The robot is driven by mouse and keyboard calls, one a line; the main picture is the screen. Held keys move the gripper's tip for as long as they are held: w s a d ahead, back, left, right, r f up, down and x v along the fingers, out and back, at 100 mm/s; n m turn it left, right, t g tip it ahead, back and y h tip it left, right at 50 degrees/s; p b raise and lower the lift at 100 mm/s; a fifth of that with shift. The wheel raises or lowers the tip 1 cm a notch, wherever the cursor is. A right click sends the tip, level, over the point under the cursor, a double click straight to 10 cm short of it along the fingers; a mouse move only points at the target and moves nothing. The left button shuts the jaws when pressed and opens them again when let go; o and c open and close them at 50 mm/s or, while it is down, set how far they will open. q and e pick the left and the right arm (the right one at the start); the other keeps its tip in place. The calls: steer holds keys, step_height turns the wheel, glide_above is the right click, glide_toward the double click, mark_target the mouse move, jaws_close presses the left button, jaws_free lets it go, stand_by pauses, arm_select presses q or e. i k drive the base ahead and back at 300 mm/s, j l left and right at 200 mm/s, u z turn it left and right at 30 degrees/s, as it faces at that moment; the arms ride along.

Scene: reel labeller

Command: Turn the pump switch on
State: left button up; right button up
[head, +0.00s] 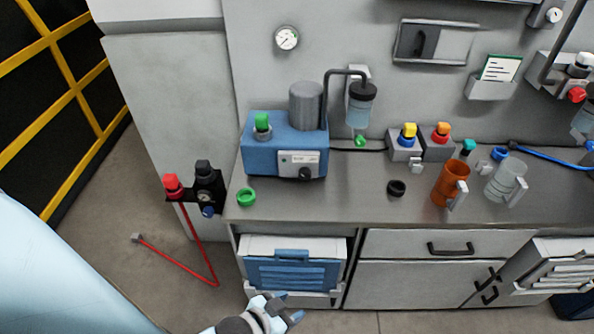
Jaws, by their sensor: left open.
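The blue pump unit (259,160) stands on the left end of the grey counter, with a grey cylinder (306,105) and a green-capped fitting (262,122) on top. Its front has a small pale panel (296,159) with a dark round knob (305,174) at the lower edge, which looks like the switch. The knob's setting is too small to tell. My left gripper (291,308) is open and empty, low in front of the cabinet below the counter, well apart from the pump. My right gripper is not in view.
A green ring (246,197), a black ring (396,188), an orange mug (449,184) and a clear jug (505,181) stand on the counter (340,205). A blue-fronted drawer unit (291,271) is below. A red hose (195,241) hangs at left.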

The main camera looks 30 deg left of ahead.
mark_target(304, 173)
steer(key=j+u, duration=0.25)
steer(key=u, duration=0.15)
steer(key=j+u, duration=0.35)
steer(key=i+j+u, duration=0.1)
steer(key=u, duration=0.3)
steer(key=i+j+u, duration=0.1)
steer(key=j+u, duration=0.25)
steer(key=l, duration=0.1)
